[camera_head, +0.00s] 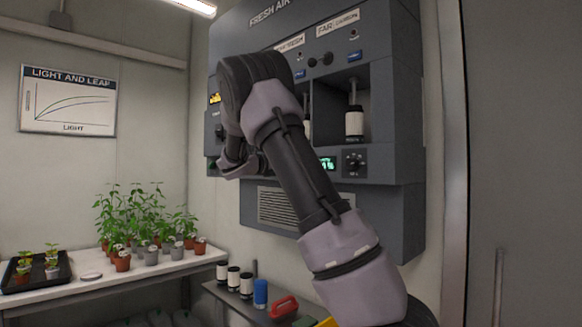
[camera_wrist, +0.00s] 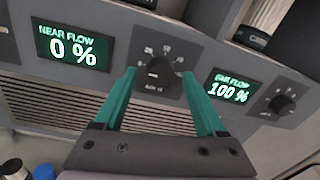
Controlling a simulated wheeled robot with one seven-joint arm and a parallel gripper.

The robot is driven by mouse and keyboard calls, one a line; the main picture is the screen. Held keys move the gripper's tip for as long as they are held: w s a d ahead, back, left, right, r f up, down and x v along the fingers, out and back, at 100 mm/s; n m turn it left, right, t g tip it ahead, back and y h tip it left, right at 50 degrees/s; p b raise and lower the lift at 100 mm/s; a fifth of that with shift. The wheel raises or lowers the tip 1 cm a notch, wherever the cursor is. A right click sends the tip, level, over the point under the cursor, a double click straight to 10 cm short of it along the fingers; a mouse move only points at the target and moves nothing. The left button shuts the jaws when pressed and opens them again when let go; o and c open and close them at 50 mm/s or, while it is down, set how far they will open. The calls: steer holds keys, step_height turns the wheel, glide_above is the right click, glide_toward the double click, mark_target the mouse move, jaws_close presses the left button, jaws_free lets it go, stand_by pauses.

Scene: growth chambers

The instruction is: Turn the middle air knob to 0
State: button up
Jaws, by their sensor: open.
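The middle air knob (camera_wrist: 160,70) is a dark round knob on the grey panel, seen in the wrist view between two green displays. The near flow display (camera_wrist: 73,49) to its left reads 0 %. My gripper (camera_wrist: 158,74) is open, with its two teal fingers on either side of the knob. I cannot tell whether the fingertips touch it or the panel. The pointer's exact mark is hard to read. In the head view my arm hides the middle knob and the gripper's fingers.
The far flow display (camera_wrist: 229,89) reads 100 %, with the right knob (camera_wrist: 283,103) beside it; this knob (camera_head: 354,161) also shows in the head view. Dark-banded cartridges (camera_head: 354,123) stand in bays above. A lower shelf holds bottles and a red-handled item (camera_head: 284,306).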

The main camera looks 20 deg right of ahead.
steer(key=shift+a, duration=0.1)
steer(key=v, duration=1)
steer(key=shift+s+a, duration=0.15)
steer(key=shift+a, duration=0.15)
steer(key=s+d+f+m+g+y, duration=0.3)
steer(key=s+d+f+m+y, duration=0.4)
steer(key=s+f+m+y, duration=0.45)
steer(key=s+a+m+t+y, duration=0.2)
steer(key=s+a+m+y, duration=0.2)
steer(key=s+a+m, duration=0.3)
steer(key=s+a+m+t+y, duration=0.3)
steer(key=s+a+m, duration=0.4)
steer(key=s, duration=0.8)
steer(key=shift+a+m+y, duration=0.35)
steer(key=shift+a+m, duration=0.05)
steer(key=shift+m, duration=0.75)
steer(key=shift+s+r, duration=0.1)
